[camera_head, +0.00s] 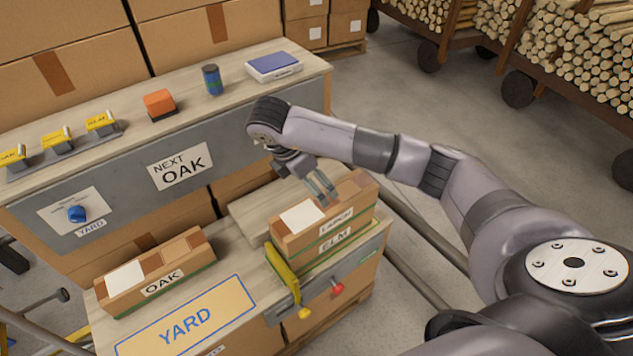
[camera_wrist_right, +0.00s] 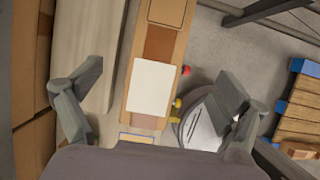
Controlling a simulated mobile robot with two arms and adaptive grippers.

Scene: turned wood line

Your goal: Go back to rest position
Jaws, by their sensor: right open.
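My right arm reaches in from the right in the head view. Its gripper (camera_head: 322,188) points down at the long cardboard box labelled LARCH (camera_head: 290,238), which lies on a similar box labelled ELM (camera_head: 335,250). In the right wrist view the gripper (camera_wrist_right: 158,108) has its fingers wide apart, with the upper box (camera_wrist_right: 165,45) and its white label seen between them. Nothing is held. I cannot tell how far the fingertips are from the box top. My left gripper is not in view.
A box labelled OAK (camera_head: 190,262) lies on the bench by the YARD mark (camera_head: 185,322). A yellow lever (camera_head: 284,268) stands beside the stack. The rear shelf holds an orange block (camera_head: 159,104), a dark cylinder (camera_head: 212,80) and a blue-topped device (camera_head: 273,66). Floor right of the bench is open.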

